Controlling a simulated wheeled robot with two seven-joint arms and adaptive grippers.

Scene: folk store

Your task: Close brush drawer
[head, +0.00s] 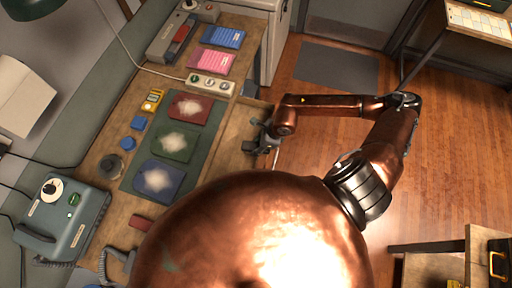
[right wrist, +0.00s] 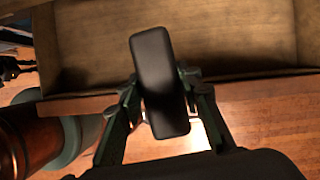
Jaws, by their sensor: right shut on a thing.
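The wooden drawer (head: 236,135) stands pulled out from the right side of the workbench, and its inside shows in the right wrist view (right wrist: 235,38). My right gripper (head: 264,138) is at the drawer's front edge. In the right wrist view its fingers (right wrist: 160,105) are shut on a dark, rounded block (right wrist: 158,75). The block overlaps the drawer's front edge in that view; I cannot tell whether it is a loose brush or part of the drawer. The visible part of the drawer's inside looks empty. My left gripper is out of view.
The workbench (head: 133,200) carries red, green and blue powdered pads on a green mat, a grey-blue telephone-like device (head: 62,218) and a switch strip (head: 211,85). Open wood floor (head: 300,150) lies right of the drawer. Another table (head: 430,248) stands at lower right.

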